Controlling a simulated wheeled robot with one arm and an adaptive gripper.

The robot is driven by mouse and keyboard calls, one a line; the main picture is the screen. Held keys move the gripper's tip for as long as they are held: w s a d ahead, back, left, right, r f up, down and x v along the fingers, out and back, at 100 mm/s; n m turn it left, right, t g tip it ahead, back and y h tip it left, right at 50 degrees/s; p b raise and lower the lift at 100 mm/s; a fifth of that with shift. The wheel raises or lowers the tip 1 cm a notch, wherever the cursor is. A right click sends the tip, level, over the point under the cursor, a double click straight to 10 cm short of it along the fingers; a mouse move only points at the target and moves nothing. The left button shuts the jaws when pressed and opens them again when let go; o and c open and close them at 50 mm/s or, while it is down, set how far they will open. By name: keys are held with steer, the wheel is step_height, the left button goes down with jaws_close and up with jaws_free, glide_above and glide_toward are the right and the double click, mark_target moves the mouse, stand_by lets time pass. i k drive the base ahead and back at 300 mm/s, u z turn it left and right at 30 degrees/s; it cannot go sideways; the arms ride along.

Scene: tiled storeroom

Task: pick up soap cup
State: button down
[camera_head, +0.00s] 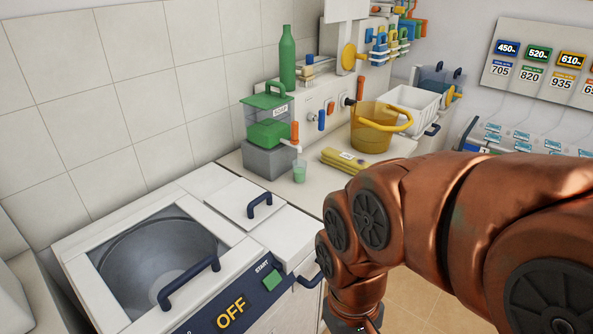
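The soap cup appears to be a small translucent green cup (299,172) standing upright on the counter. It is under or just beside the spout of a soap dispenser (268,132), which has a green lid, a SOAP label, an orange lever and a grey base. My copper arm reaches in from the right and bends down in front of the counter, to the right of and nearer than the cup. Its wrist end runs out at the bottom edge of the picture. The fingers of my gripper are not visible, and nothing is seen touching the cup.
A washing machine (232,246) marked OFF, with a blue handle, fills the lower left. On the counter (318,189) are yellow folded cloths (348,160), a yellow bucket (371,134) and a white basket (410,106). A green bottle (287,60) stands behind the dispenser.

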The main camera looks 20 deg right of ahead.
mark_target(300, 171)
steer(key=u, duration=1.5)
steer(key=k, duration=0.8)
steer(key=z, duration=0.95)
steer(key=i, duration=1)
